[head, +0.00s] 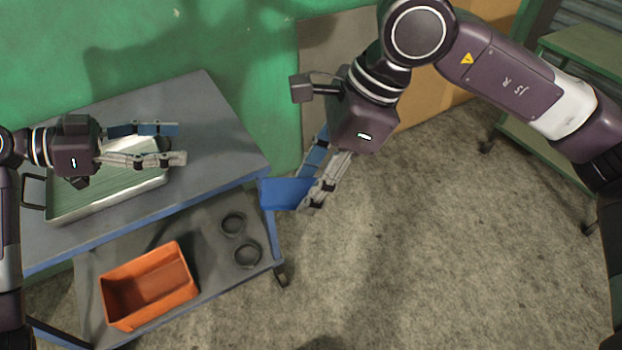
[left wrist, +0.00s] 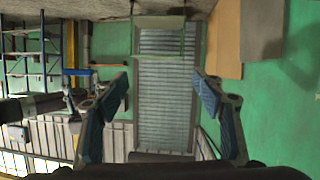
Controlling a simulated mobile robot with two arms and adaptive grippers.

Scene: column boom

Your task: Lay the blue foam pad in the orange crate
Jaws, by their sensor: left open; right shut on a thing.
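The blue foam pad (head: 283,193) is held by my right gripper (head: 312,192) in the head view. It hangs in the air by the right end of the trolley. The orange crate (head: 165,310) sits on the trolley's lower shelf, lower left of the pad, and the part of it that shows looks empty. My left gripper (head: 178,144) is open and empty, above the metal tray on the trolley's top. In the left wrist view its two fingers (left wrist: 165,100) stand wide apart with nothing between them.
A grey trolley (head: 205,115) has a metal tray (head: 80,213) on top. Two dark rings (head: 233,223) lie on its lower shelf (head: 215,285), right of the crate. The top shelf's front edge lies above the crate. A green bench (head: 590,45) stands at the right. The floor between is clear.

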